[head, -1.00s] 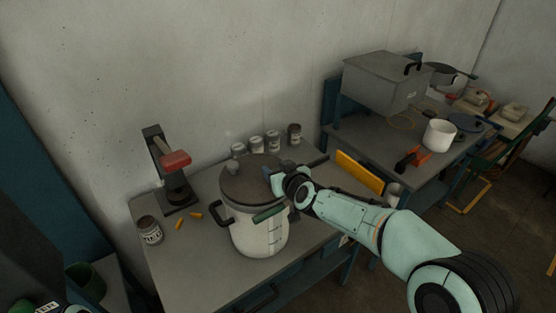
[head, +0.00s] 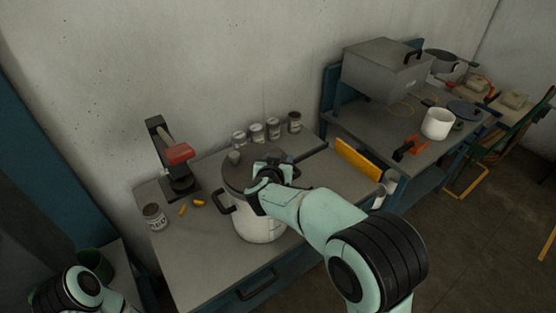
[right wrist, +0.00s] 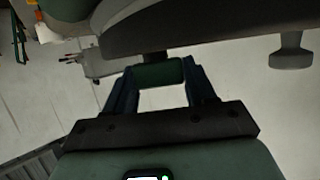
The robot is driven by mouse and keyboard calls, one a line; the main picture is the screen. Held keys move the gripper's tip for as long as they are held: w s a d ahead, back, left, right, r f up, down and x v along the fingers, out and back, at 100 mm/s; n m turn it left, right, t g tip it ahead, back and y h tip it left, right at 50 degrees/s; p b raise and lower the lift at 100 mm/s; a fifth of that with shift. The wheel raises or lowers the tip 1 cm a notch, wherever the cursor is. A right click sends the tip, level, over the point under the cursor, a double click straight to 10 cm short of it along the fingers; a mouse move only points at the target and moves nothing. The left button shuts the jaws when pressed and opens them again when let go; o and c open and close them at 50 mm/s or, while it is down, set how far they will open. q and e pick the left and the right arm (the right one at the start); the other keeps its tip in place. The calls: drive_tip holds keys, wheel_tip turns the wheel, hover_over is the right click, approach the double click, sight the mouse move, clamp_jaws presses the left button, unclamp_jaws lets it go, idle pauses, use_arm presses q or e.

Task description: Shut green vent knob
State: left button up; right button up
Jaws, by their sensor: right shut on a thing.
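A white pressure pot (head: 260,228) with a dark lid (head: 236,181) stands on the near grey table. The knob is hidden in the head view. Part of my left arm shows at the lower left, without a visible gripper.
A red-headed press (head: 178,154), a jar (head: 154,216) and orange pieces (head: 198,203) stand left of the pot. Several small cans (head: 273,128) line the wall. The second table holds a grey box (head: 385,68) and a white mug (head: 438,123).

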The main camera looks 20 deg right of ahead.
idle(0.5)
drive_tip(key=o, duration=1)
drive_tip(key=shift+w, duration=0.1)
drive_tip(key=shift+c, duration=0.2)
drive_tip(key=shift+a, duration=0.1)
use_arm(q)
drive_tip(key=shift+s+f+b, duration=0.3)
drive_tip(key=shift+s+f, duration=0.1)
drive_tip(key=shift+s, duration=0.1)
use_arm(e)
drive_tip(key=v, duration=1.3)
drive_tip(key=shift+a, duration=0.2)
